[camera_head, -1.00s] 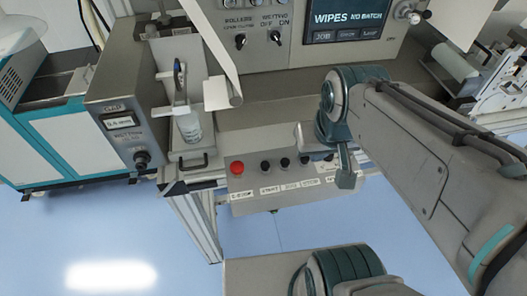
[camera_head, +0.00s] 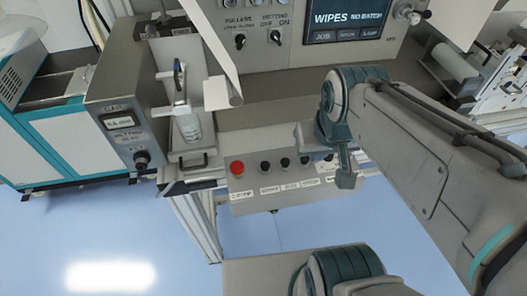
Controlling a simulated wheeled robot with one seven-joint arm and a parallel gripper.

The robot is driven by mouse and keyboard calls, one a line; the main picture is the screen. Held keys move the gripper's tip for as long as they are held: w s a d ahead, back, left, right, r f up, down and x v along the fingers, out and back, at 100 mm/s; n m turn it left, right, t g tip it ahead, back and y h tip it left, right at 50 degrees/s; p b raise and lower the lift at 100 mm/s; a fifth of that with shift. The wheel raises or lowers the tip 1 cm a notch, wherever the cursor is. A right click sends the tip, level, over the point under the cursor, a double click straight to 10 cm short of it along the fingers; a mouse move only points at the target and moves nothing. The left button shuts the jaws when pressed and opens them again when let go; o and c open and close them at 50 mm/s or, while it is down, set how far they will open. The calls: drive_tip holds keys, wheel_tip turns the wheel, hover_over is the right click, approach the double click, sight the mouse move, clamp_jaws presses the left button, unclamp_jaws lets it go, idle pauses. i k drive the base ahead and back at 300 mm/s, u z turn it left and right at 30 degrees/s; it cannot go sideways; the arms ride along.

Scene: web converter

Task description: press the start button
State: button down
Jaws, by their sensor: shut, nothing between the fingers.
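The button box (camera_head: 250,205) hangs below the machine's bench edge. A red button (camera_head: 237,167) is at its left end, above a label that seems to read E-STOP. Several dark buttons run to its right, including the one beside the red button (camera_head: 265,167) and another (camera_head: 285,163). Their small labels are too blurred to read surely, so I cannot tell which is start. My gripper (camera_head: 346,181) is shut and empty, in front of the box's right end in this view. It and my wrist hide part of that end. I cannot tell whether it touches the box.
A wipes screen (camera_head: 346,20) and switch panel (camera_head: 262,38) stand above the bench. A gauge box (camera_head: 120,122) and a bottle (camera_head: 190,126) are to the left. A metal frame leg (camera_head: 196,228) stands below. The blue floor (camera_head: 130,235) is clear at lower left.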

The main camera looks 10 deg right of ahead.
sight(265, 166)
drive_tip(key=z, duration=2.2)
drive_tip(key=k, duration=1.4)
drive_tip(key=u, duration=1.75)
drive_tip(key=i, duration=0.5)
drive_tip(key=z, duration=0.05)
